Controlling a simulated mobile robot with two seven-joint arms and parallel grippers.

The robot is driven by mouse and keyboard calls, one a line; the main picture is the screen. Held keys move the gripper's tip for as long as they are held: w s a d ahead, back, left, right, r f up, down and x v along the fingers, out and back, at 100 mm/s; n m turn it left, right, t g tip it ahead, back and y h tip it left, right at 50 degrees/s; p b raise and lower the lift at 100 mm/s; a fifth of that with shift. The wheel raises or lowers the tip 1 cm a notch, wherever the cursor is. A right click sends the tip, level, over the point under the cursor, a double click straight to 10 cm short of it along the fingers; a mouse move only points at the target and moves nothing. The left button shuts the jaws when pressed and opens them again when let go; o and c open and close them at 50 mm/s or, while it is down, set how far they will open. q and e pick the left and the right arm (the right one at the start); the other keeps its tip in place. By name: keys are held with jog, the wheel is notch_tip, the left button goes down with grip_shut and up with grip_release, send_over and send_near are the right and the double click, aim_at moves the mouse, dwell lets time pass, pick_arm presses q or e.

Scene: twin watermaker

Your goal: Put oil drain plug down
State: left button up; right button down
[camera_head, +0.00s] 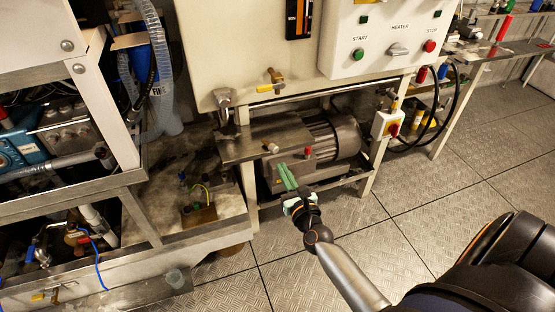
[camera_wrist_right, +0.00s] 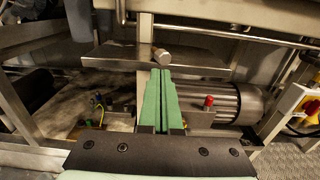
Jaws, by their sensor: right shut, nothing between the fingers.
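A small pale grey cylinder, which looks like the oil drain plug (camera_head: 271,147), lies at the front edge of a flat metal shelf (camera_head: 237,153). In the right wrist view the plug (camera_wrist_right: 162,54) sits on the shelf just beyond the fingertips. My right gripper (camera_head: 287,177) has green fingers, shut together with nothing between them. It is in front of and below the shelf edge, apart from the plug. In the right wrist view the shut fingers (camera_wrist_right: 160,78) point at the plug. My left gripper is not in view.
A grey motor with a red cap (camera_head: 307,152) stands beneath and right of the shelf. A white control cabinet (camera_head: 250,50) is above. A frame with pipes (camera_head: 120,110) stands at the left. The metal floor (camera_head: 450,195) at the right is clear.

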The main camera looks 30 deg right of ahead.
aim_at(273, 153)
jog(key=shift+x, duration=2.45)
jog(key=shift+b+x, duration=0.8)
jog(key=shift+x, duration=0.4)
jog(key=shift+w, duration=0.4)
jog(key=shift+s, duration=0.1)
